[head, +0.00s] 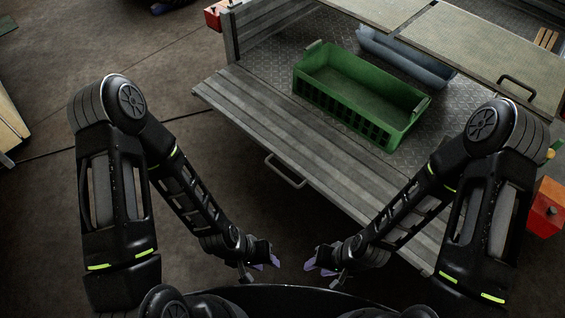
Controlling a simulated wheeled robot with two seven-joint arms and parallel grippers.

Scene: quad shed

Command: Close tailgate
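The tailgate (262,132) is a grey slatted panel folded down, lying open and roughly flat at the near side of the trailer bed (268,62). A dark bar handle (285,172) sits on its near edge. My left gripper (270,262) is in front of the tailgate, low and near the picture's middle, apart from it. My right gripper (316,264) is just to its right, also apart from the tailgate. Both have purple fingertips and nothing visible in them. The fingers are too small to tell their opening. My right arm hides part of the tailgate's right end.
A green crate (345,101) stands on the bed, with a grey-blue bin (410,62) behind it. Raised cover panels (470,45) with a handle lie over the far side. Red lamps (546,208) are at the trailer's corners.

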